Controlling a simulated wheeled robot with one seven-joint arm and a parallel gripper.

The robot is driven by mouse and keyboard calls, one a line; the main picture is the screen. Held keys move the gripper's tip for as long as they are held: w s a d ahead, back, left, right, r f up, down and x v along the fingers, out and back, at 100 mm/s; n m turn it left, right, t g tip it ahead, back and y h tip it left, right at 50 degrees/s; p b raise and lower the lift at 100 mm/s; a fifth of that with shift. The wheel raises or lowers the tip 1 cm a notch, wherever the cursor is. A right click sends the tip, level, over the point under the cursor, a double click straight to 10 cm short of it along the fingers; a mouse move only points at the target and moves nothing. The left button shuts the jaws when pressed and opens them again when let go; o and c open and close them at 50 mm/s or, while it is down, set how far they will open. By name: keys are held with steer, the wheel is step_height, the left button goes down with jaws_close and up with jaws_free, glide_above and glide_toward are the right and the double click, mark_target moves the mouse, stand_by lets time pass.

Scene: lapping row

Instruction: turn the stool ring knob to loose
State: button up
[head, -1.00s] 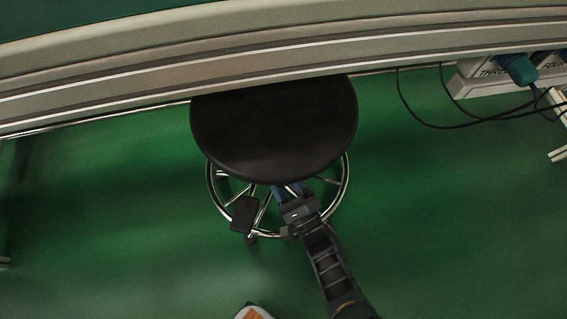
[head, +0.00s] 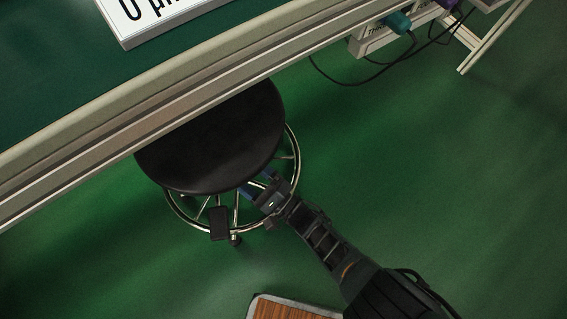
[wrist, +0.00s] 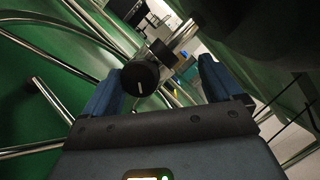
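The stool has a round black seat (head: 215,145) and a chrome foot ring (head: 297,160) below it. In the wrist view a round black knob (wrist: 140,77) with a white mark sits by the chrome tubes, nearer the left finger. My gripper (wrist: 158,85) is open, its two blue fingers wide apart with the knob in the gap between them as seen by the camera. I cannot tell whether the knob is between the fingertips or beyond them. In the head view my gripper (head: 254,186) reaches under the seat's near right edge; the seat hides the knob there.
A bench edge (head: 150,115) runs diagonally over the far side of the stool. A black block (head: 220,222) is at the ring's near side. Cables (head: 345,85) hang from the bench at upper right. A brown-topped board (head: 290,308) lies at the bottom. Green floor at right is clear.

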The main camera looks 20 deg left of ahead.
steer(key=d+r+p, duration=0.5)
steer(key=d+p, duration=0.1)
steer(key=d, duration=0.3)
steer(key=shift+d+r, duration=0.2)
steer(key=shift+r, duration=0.1)
steer(key=shift+w, duration=0.1)
